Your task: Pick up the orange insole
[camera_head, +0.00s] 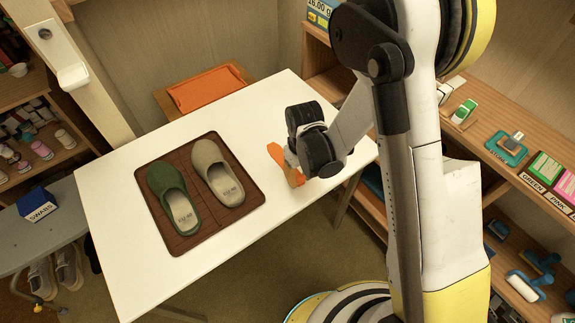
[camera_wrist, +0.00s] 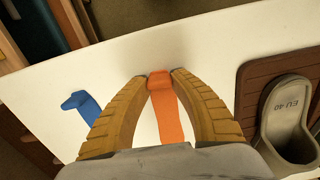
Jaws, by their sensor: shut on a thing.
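The orange insole (camera_wrist: 168,112) lies between my gripper's two fingers in the wrist view. My gripper (camera_wrist: 160,76) is shut on its far end, with the yellow ridged fingers at either side. In the head view, part of the orange insole (camera_head: 275,152) shows at the right part of the white table, beside my gripper (camera_head: 291,163); my wrist hides the rest. I cannot tell whether the insole touches the table.
A brown mat (camera_head: 182,243) with a green slipper (camera_head: 173,197) and a beige slipper (camera_head: 217,172) lies left of my gripper on the white table (camera_head: 119,230). A blue object (camera_wrist: 82,103) lies near the insole. Shelves (camera_head: 520,185) stand at the right.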

